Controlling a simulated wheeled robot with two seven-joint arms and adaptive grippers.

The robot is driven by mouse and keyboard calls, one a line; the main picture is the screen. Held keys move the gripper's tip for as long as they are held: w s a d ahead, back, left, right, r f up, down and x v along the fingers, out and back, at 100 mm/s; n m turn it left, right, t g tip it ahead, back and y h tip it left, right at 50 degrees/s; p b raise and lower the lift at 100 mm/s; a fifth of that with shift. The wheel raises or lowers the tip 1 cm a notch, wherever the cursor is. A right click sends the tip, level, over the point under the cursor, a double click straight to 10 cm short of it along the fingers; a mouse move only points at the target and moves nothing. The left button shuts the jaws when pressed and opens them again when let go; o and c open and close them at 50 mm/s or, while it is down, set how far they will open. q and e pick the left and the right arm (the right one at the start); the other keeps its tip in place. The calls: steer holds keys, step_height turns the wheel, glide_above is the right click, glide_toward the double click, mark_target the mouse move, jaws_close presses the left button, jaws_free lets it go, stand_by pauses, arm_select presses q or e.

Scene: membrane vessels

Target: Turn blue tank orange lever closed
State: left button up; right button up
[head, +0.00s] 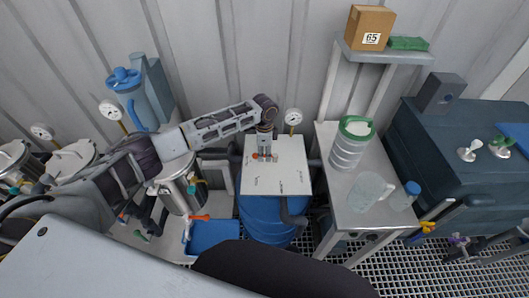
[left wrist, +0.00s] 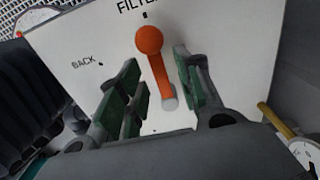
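The blue tank (head: 262,222) stands in the middle of the head view, with a white panel (head: 292,178) on its top. The orange lever has a round knob and shows clearly in the left wrist view (left wrist: 157,68). It points toward the mark under the partly hidden "FILTER" label; a "BACK" mark lies to its left. My left gripper (head: 265,156) reaches down over the panel. In the left wrist view its green-padded fingers (left wrist: 160,82) are open, one on each side of the lever, with visible gaps. My right gripper is not in view.
A pressure gauge (head: 293,117) stands behind the panel. A side table (head: 335,205) with a green-lidded container (head: 349,145) is to the right. Steel vessels (head: 178,190) and a blue bin (head: 212,234) are to the left. A corrugated wall closes the back.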

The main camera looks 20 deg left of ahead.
arm_select(q)
steer(key=shift+c, duration=0.4)
jaws_close()
